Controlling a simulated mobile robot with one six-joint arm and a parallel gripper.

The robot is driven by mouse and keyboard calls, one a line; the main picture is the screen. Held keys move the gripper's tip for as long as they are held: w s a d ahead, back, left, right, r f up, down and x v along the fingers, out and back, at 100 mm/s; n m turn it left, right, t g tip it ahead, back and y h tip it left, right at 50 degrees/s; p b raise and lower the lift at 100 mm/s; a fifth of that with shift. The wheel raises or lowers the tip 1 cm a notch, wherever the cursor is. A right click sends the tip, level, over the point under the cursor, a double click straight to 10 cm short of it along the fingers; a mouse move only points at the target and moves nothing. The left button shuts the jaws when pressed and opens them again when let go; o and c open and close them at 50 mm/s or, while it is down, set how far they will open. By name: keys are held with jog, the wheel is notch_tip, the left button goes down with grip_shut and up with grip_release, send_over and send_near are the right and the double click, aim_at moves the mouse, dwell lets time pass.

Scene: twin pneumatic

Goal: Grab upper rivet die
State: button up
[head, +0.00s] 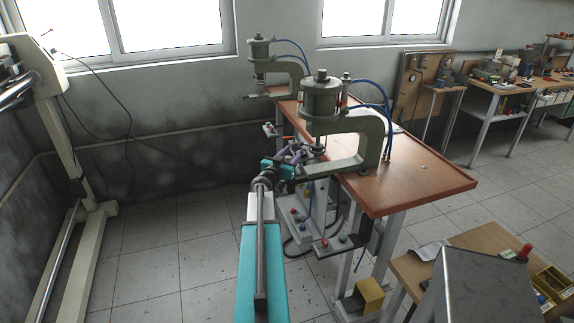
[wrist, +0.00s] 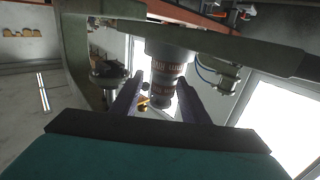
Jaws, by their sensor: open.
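My gripper (head: 300,153) is at the open mouth of the near grey-green press (head: 372,140), close to its ram, in the head view. In the wrist view my two purple-grey fingers (wrist: 160,80) are apart. A dark stepped cylinder with reddish lettering (wrist: 168,60), apparently the upper rivet die or its holder, narrows down between the fingers. A gap shows beside at least the left finger; whether the right one touches cannot be told. In the head view the die is too small and covered to make out.
The near press stands on a brown table (head: 430,180), with blue hoses (head: 370,88) behind. A second press (head: 262,65) stands farther back. Coloured buttons (head: 343,239) sit below the table. A metal box (head: 480,285) is at front right. Open floor (head: 150,260) lies left.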

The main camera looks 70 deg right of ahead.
aim_at(286, 158)
grip_shut()
jog(key=shift+r, duration=0.15)
dwell(0.4)
jog(key=shift+r+b, duration=0.95)
jog(key=shift+r, duration=0.4)
jog(key=s+a+r+p, duration=0.1)
jog(key=a+r+p, duration=0.1)
jog(key=a, duration=1.1)
jog(key=shift+s+a+p, duration=0.3)
jog(key=shift+s+p, duration=0.1)
jog(key=shift+p, duration=0.2)
jog(key=shift+r+p, duration=0.1)
jog(key=shift+p, duration=0.3)
